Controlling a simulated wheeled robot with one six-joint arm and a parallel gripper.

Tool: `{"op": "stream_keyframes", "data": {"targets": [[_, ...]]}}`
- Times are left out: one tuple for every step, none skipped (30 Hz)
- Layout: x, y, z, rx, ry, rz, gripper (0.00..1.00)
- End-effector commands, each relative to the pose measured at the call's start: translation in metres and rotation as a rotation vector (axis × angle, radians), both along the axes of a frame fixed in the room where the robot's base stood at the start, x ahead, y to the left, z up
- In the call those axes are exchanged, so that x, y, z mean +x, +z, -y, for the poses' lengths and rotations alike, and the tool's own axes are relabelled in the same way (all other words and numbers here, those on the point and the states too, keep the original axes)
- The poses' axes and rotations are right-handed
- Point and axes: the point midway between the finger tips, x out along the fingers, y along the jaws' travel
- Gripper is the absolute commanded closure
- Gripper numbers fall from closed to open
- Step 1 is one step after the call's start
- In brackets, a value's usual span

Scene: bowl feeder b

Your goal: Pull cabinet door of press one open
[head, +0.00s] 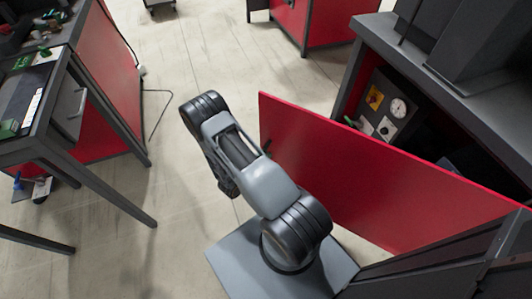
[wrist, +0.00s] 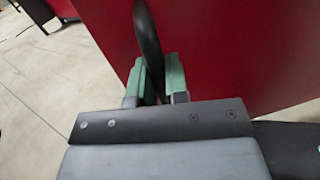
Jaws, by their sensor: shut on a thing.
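The red cabinet door (head: 360,180) of the press stands swung open, at an angle out from the dark cabinet frame. It fills much of the wrist view (wrist: 230,50). A black bar handle (wrist: 148,40) stands near the door's free edge. My gripper (wrist: 160,82), with green finger pads, is shut on the handle. In the head view my arm hides the gripper, and only a small dark piece of the handle (head: 267,146) shows at the door.
Inside the open cabinet is a panel (head: 385,108) with a gauge and a red-and-yellow switch. A workbench (head: 65,110) with a red side stands at the left. Another red cabinet (head: 315,20) stands at the back. The floor (head: 180,70) between them is mostly clear, with a thin cable by the bench.

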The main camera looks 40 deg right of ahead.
Motion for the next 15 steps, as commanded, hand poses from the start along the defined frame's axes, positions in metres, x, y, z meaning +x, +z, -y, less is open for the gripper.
{"op": "stream_keyframes", "data": {"targets": [[0.0001, -0.0002, -0.0009, 0.0, 0.001, 0.001, 1.0], [0.0, -0.0002, -0.0011, 0.0, 0.001, 0.001, 1.0], [-0.0001, -0.0003, -0.0014, 0.0, 0.001, 0.001, 1.0], [-0.0001, -0.0003, -0.0015, 0.0, 0.001, 0.001, 1.0], [-0.0002, -0.0003, -0.0016, 0.0, 0.001, 0.001, 1.0], [-0.0001, -0.0004, -0.0017, 0.0, 0.002, 0.001, 1.0], [0.0, -0.0004, -0.0023, 0.0, 0.002, 0.001, 1.0], [0.0, -0.0004, -0.0025, 0.0, 0.003, 0.0, 1.0], [0.0, -0.0004, -0.0025, 0.0, 0.003, 0.0, 1.0], [0.0, -0.0004, -0.0025, 0.0, 0.003, 0.0, 1.0], [-0.0001, -0.0005, -0.0024, 0.0, 0.003, 0.0, 1.0], [-0.0001, -0.0005, -0.0024, 0.0, 0.002, 0.0, 0.83], [-0.0001, -0.0005, -0.0024, 0.0, 0.002, 0.0, 0.8], [-0.0002, -0.0005, -0.0024, 0.0, 0.002, 0.0, 0.77], [-0.0002, -0.0005, -0.0023, 0.0, 0.002, 0.0, 0.73]]}}
